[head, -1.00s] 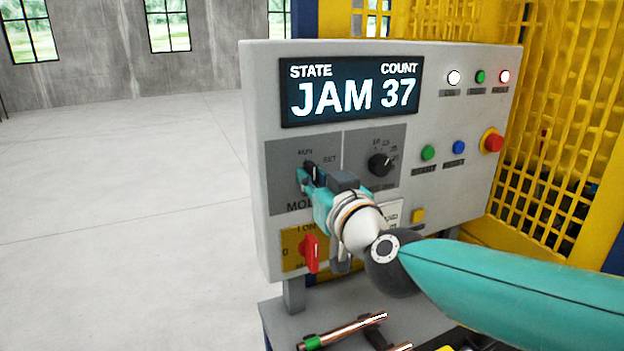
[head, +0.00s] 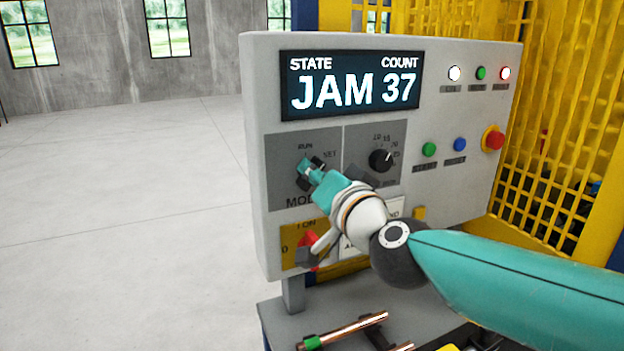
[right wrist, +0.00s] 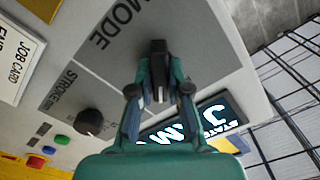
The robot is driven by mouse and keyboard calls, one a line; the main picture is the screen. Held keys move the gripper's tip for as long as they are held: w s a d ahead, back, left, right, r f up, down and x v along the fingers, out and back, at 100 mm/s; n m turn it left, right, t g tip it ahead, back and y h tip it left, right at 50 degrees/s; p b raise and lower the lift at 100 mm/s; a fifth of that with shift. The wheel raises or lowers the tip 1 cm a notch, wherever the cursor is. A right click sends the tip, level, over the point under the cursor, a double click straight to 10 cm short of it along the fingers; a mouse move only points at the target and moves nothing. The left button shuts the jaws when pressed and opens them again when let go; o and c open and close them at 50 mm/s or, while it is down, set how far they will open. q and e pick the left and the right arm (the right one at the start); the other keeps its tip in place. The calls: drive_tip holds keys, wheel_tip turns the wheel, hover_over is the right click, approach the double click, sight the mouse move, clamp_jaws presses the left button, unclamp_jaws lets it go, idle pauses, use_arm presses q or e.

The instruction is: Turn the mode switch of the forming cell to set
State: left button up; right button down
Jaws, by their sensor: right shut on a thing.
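The mode switch is a black knob, clearest in the right wrist view (right wrist: 158,60). It sits on a dark grey plate (head: 280,160) marked RUN, SET and MODE on the forming cell's panel. In the head view my right gripper (head: 310,172) covers most of the knob, so its pointing direction is hard to read. In the right wrist view the two fingers of this gripper (right wrist: 160,90) are closed on both sides of the knob. My left gripper is in neither view.
The display (head: 352,86) reads STATE JAM, COUNT 37. A stroke dial (head: 381,160) is close on the right. A red rotary switch (head: 308,240) is just below my wrist. Green, blue and red buttons are farther right. Copper tubes (head: 345,330) lie below. The floor at left is clear.

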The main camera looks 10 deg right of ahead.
drive_tip(key=m, duration=0.2)
drive_tip(key=m+b, duration=0.1)
drive_tip(key=m, duration=0.1)
drive_tip(key=shift+d+f, duration=0.1)
drive_tip(key=shift+f, duration=0.1)
idle(0.5)
drive_tip(key=c, duration=1.1)
unclamp_jaws()
drive_tip(key=shift+r, duration=0.1)
drive_tip(key=s, duration=0.4)
drive_tip(key=s+d, duration=0.1)
drive_tip(key=s, duration=0.3)
drive_tip(key=s+d, duration=0.1)
drive_tip(key=s, duration=0.2)
drive_tip(key=shift+s+d, duration=0.15)
drive_tip(key=shift+s, duration=0.25)
